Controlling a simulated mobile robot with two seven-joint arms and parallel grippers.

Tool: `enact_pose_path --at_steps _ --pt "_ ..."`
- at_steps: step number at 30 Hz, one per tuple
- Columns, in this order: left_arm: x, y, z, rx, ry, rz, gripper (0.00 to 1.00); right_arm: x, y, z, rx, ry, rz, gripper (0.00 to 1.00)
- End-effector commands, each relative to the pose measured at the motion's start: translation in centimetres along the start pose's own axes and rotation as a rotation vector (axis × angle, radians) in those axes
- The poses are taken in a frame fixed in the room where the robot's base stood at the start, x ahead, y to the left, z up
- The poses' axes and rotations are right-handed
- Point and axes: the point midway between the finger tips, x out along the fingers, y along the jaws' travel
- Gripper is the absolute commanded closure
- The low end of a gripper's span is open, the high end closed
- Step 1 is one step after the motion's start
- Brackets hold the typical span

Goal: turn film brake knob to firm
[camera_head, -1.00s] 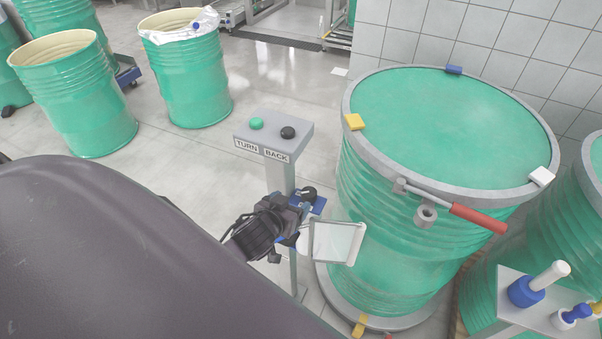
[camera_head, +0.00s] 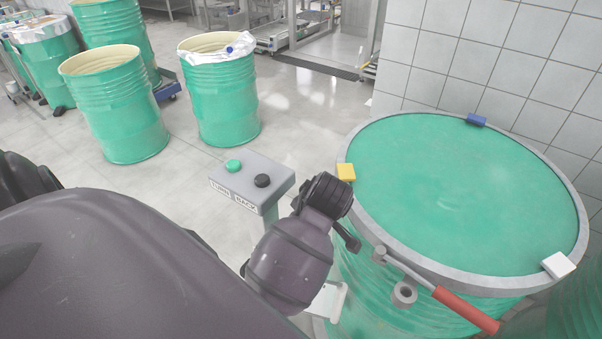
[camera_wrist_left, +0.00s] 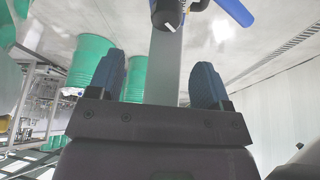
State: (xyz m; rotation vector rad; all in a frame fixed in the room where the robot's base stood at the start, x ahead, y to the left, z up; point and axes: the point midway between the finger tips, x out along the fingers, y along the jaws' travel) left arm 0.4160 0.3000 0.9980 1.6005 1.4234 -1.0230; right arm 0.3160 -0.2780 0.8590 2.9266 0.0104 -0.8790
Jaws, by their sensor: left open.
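A black knob with a white mark (camera_wrist_left: 166,18) shows at the top of the left wrist view, on a blue mount; I take it for the film brake knob. A grey post (camera_wrist_left: 165,70) runs below it. My left gripper (camera_wrist_left: 157,82) is open, its two blue-padded fingers apart, with the post showing between them. The knob is beyond the fingertips and not gripped. In the head view my left wrist hides the knob and the fingers. The white mark's setting cannot be read. My right gripper is not in view.
A control box (camera_head: 252,181) with green and black buttons, labelled TURN and BACK, stands beside my left arm. A large closed green drum (camera_head: 455,200) with a red-handled clamp (camera_head: 465,310) is at right. Open drums (camera_head: 115,105) stand at back left. A blue bar (camera_wrist_left: 236,11) is near the knob.

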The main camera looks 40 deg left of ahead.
Motion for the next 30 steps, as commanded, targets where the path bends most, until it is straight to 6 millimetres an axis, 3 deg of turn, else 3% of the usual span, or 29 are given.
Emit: enact_pose_path --at_steps 8,21,30 --pt "0.3 -0.7 0.2 -0.059 -0.017 -0.057 0.28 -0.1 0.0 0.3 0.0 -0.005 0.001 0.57" --pt "7.2 -1.0 0.3 -0.056 -0.016 -0.056 0.28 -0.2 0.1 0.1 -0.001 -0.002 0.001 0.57" --pt "10.0 -1.1 0.3 -0.056 -0.017 -0.054 0.28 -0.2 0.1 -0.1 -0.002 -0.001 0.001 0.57"
